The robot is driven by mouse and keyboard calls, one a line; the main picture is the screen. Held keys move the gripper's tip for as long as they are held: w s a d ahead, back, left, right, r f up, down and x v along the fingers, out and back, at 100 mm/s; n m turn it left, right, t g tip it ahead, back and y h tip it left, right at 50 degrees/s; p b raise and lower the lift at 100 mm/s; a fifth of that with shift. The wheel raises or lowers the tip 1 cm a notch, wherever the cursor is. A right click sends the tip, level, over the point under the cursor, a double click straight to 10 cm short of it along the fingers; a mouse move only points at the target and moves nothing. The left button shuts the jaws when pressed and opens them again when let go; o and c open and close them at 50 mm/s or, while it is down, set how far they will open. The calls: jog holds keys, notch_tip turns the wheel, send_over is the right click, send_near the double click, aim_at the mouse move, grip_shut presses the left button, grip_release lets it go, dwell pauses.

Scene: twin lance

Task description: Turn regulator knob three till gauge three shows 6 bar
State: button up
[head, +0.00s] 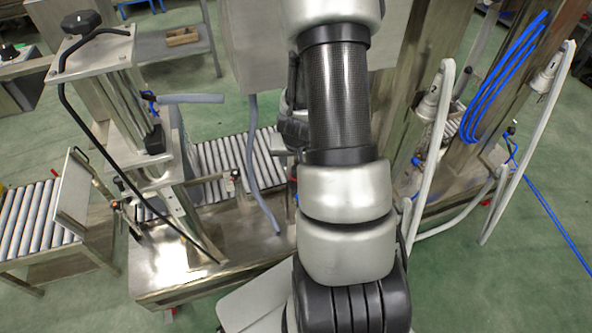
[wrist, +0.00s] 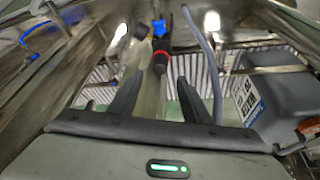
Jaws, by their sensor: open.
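My gripper (wrist: 160,77) is open in the wrist view, with its two dark fingers apart and nothing between them. A black cylindrical part with a red ring and a blue fitting (wrist: 160,58) shows ahead, roughly in line with the gap between the fingers; it looks like a knob or valve. I cannot tell whether it is regulator knob three. No gauge face or reading can be made out in either view. In the head view my arm hides most of the middle, and the fingers cannot be made out there.
A grey hose (wrist: 208,62) hangs right of the fingers, beside a grey box with a label (wrist: 270,98). In the head view a steel machine frame with a black hand knob (head: 81,22) stands left, near roller conveyors (head: 28,215). White pipes and blue hoses (head: 505,75) are right.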

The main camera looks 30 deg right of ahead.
aim_at(295, 169)
jog(key=b+x, duration=0.1)
jog(key=x, duration=0.6)
jog(key=shift+w+d+f, duration=0.1)
jog(key=shift+w+f, duration=0.05)
jog(key=shift+f, duration=0.05)
jog(key=c, duration=1)
jog(key=m+p, duration=0.1)
jog(key=m+g+h+p, duration=0.1)
jog(key=m, duration=0.1)
jog(key=shift+a+r, duration=0.2)
jog(key=shift+c, duration=0.2)
jog(key=shift+d+f+m+p, duration=0.1)
jog(key=shift+f+m+p, duration=0.15)
jog(key=shift+m+p, duration=0.6)
jog(key=o, duration=1)
jog(key=shift+o, duration=0.2)
jog(key=p+v, duration=0.5)
jog(key=v, duration=1.2)
jog(key=shift+w+a+r, duration=0.2)
jog(key=shift+w+a, duration=0.05)
jog(key=shift+a, duration=0.1)
